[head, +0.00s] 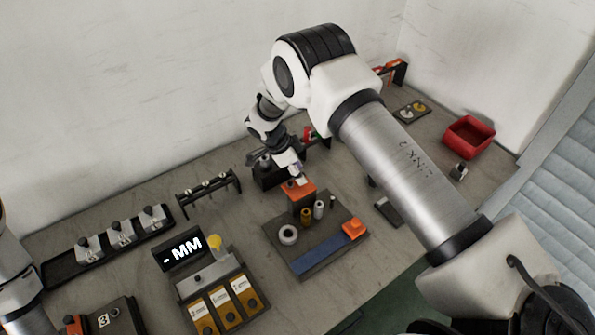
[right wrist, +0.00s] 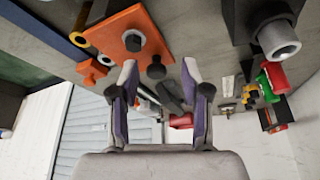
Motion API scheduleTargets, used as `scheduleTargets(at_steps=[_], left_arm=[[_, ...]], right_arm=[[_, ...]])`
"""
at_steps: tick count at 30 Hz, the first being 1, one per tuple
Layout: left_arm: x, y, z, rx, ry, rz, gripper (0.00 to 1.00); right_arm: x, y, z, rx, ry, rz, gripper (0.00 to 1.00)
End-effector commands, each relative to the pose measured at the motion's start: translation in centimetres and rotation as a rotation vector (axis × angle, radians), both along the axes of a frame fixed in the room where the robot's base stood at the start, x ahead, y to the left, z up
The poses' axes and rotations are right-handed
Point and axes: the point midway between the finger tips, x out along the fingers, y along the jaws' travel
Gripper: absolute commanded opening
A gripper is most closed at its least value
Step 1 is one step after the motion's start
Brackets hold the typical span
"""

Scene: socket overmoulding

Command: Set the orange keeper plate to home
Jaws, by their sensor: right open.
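The orange keeper plate (head: 304,194) appears as a flat orange piece on top of a block at the back of a dark board (head: 290,258). My right gripper (head: 297,180) is right above it in the head view and partly covers it. In the right wrist view the plate (right wrist: 122,28) shows a dark round knob on its face. The open fingers of my right gripper (right wrist: 158,88) are empty and apart from the plate there; a second dark knob (right wrist: 156,71) shows just beyond the fingertips. My left gripper is out of view; only part of that arm shows at the left edge.
The board also bears a white ring (head: 289,234), small cylinders, a blue strip (head: 321,254) and an orange block (head: 354,228). A display (head: 183,249), a rack (head: 207,186) and a tray of fixtures (head: 62,272) stand left. A red bin (head: 469,136) stands right.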

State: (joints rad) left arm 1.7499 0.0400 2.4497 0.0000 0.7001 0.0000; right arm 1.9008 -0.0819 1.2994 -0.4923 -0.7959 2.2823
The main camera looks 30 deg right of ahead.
Motion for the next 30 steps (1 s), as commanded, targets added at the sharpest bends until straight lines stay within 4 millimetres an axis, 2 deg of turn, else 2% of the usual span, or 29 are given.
scheduleTargets(at_steps=[2, 5, 6, 13, 22, 30], left_arm=[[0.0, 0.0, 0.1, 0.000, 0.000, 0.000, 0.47], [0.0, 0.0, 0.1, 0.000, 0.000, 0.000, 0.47], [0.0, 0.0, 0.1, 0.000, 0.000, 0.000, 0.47], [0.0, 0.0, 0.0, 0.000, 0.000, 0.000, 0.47], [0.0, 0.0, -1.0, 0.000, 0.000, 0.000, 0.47], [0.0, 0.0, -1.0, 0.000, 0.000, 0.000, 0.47]], right_arm=[[0.0, 0.0, 0.1, 0.000, 0.000, 0.000, 0.47], [0.0, 0.0, 0.1, 0.000, 0.000, 0.000, 0.15], [0.0, 0.0, 0.1, 0.000, 0.000, 0.000, 0.01], [-0.2, 0.0, 0.0, -0.001, 0.002, 0.001, 0.00], [-4.2, -0.6, -0.1, 0.000, 0.004, -0.002, 0.00], [-4.8, -0.6, -0.2, 0.001, 0.010, -0.002, 0.00]])
